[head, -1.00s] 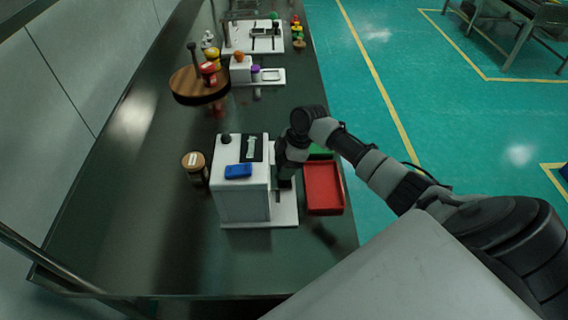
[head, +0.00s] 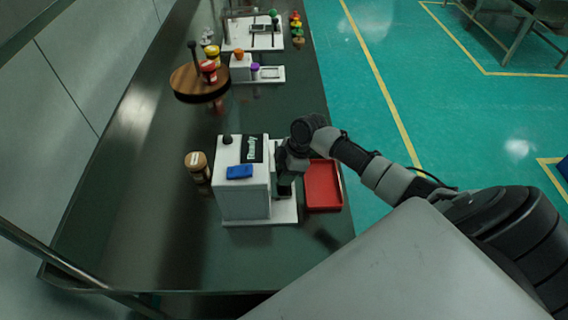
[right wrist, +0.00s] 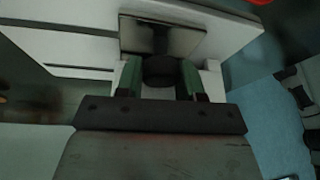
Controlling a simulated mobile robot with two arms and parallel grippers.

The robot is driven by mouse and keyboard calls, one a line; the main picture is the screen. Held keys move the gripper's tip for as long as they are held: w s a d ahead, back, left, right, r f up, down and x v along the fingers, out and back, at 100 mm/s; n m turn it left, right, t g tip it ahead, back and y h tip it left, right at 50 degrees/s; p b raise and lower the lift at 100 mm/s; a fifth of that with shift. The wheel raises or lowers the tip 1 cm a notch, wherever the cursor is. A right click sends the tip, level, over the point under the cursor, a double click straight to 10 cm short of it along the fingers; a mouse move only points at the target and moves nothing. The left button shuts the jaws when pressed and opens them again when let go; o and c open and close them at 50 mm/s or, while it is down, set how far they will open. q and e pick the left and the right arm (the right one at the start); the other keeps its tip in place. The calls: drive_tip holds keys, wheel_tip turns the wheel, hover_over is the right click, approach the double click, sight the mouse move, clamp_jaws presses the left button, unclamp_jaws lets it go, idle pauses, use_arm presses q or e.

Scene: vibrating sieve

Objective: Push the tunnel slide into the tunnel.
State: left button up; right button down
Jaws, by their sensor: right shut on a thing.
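The white machine (head: 243,200) with a black knob, a blue block and a dark display on top stands on the dark table. My right gripper (head: 285,184) is low at its right side, above its white base. In the right wrist view, the green-padded fingers (right wrist: 159,78) are shut on a dark round knob (right wrist: 158,70). The knob sits in front of a grey metallic plate (right wrist: 160,36) framed by white parts, apparently the tunnel slide at the tunnel. How far the slide sits in is unclear. My left gripper is out of view.
A red tray (head: 324,187) lies right of the machine, close to my right gripper. A brown-lidded jar (head: 197,166) stands at its left. A round wooden stand (head: 199,83) and other white devices (head: 269,74) are farther back. The front-left table is clear.

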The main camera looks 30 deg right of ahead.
drive_tip(key=c, duration=0.7)
unclamp_jaws()
drive_tip(key=shift+s+a, duration=0.2)
drive_tip(key=shift+s, duration=0.05)
drive_tip(key=shift+w+d+r, duration=0.1)
drive_tip(key=shift+d+r, duration=0.05)
drive_tip(key=shift+r, duration=0.05)
drive_tip(key=v, duration=1)
drive_tip(key=shift+r+b, duration=0.2)
drive_tip(key=shift+b, duration=0.25)
drive_tip(key=shift+f, duration=0.1)
